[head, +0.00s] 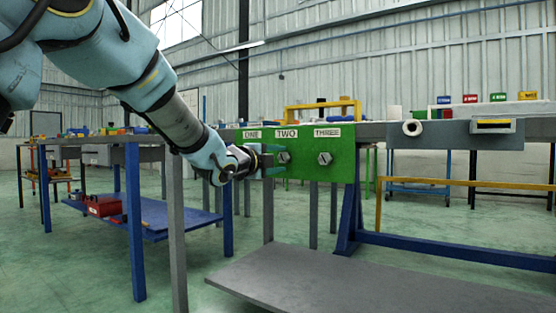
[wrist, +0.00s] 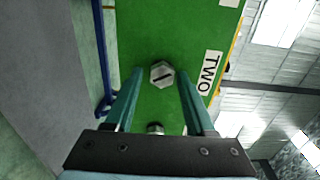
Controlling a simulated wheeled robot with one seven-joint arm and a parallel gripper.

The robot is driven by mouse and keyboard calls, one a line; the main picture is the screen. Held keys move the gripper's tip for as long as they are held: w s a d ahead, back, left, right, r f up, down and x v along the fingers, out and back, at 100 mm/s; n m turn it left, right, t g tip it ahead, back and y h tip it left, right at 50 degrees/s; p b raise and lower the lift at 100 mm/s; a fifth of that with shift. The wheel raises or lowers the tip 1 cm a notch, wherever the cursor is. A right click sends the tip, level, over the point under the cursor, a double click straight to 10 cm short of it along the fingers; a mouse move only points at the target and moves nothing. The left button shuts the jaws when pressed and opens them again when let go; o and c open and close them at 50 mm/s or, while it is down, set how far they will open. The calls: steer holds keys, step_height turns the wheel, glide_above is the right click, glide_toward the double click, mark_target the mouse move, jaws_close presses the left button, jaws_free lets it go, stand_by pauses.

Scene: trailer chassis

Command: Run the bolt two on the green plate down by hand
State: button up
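The green plate (head: 342,170) stands upright at the bench edge, with labels ONE, TWO and THREE along its top. Bolt two (head: 283,158) is a grey hex head below the TWO label (head: 286,134). In the wrist view, bolt two (wrist: 161,75) shows a dark line across its head. In the wrist view, the gripper (wrist: 160,75) has visible gaps on both sides of the head. How deep the tips reach is unclear. Bolt one is hidden behind my arm in the head view.
Bolt three (head: 325,158) sits right of bolt two. A second bolt head (wrist: 155,128) shows between my fingers in the wrist view, partly hidden. A yellow handle (head: 320,106) rises behind the plate. A grey panel (head: 455,135) hangs right. A grey shelf (head: 300,275) lies low in front.

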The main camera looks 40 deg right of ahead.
steer(key=shift+o, duration=0.8)
steer(key=shift+r, duration=0.1)
steer(key=shift+a, duration=0.15)
steer(key=p+v, duration=0.2)
steer(key=v, duration=0.8)
steer(key=shift+a, duration=0.2)
